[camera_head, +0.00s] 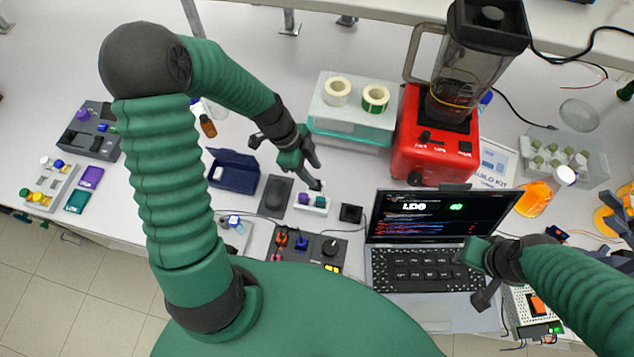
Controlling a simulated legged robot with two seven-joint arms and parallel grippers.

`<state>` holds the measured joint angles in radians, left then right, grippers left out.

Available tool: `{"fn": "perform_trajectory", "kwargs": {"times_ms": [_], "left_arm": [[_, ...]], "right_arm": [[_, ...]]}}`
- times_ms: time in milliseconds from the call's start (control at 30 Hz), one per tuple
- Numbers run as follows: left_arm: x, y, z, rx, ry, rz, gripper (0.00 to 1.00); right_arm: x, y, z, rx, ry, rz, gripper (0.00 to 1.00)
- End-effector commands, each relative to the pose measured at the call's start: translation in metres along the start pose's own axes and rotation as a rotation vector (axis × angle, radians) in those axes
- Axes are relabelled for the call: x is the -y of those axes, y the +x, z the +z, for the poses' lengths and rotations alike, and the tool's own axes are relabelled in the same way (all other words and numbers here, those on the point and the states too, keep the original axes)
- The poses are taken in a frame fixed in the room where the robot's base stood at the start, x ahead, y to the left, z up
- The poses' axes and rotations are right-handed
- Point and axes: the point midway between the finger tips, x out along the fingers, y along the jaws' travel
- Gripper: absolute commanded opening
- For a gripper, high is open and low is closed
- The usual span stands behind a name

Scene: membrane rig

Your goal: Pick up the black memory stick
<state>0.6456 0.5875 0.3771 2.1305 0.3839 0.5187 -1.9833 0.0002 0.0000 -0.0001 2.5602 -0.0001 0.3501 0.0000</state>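I cannot make out a black memory stick for certain. A small white holder (311,208) on the table carries a purple piece (304,198) and a teal piece (320,201); dark bits beside them are too small to tell. A small black square block (351,213) sits right of the holder. My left gripper (318,174) is open just above and behind the holder, its lower finger close to the holder's back edge, with nothing seen between the fingers. My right gripper (472,277) is open and empty over the right part of the laptop keyboard.
An open laptop (425,275) stands at right. Behind are a red blender (435,140) and a pale box (345,125) with tape rolls. A blue case (234,178), a dark pad (267,197) and a control panel (305,250) surround the holder. The far-left back table is clear.

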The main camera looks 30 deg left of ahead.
Motion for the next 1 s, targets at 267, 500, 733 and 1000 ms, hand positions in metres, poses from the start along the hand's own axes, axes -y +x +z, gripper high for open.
{"fn": "perform_trajectory", "kwargs": {"times_ms": [267,500,733,1000], "left_arm": [[-0.003,0.032,0.008,-0.002,-0.004,0.003,0.4],[0.0,0.061,0.011,0.001,-0.002,-0.001,0.4],[0.0,0.062,0.011,0.001,-0.002,-0.001,0.27],[0.0,0.061,0.011,0.0,-0.001,-0.001,0.0]], "right_arm": [[0.0,-0.014,-0.003,0.0,0.0,0.0,0.36],[0.0,-0.017,-0.004,0.0,0.0,0.0,0.36],[0.0,-0.016,-0.004,0.0,0.0,0.0,0.36],[0.0,-0.016,-0.004,0.0,0.0,0.0,0.36]]}}
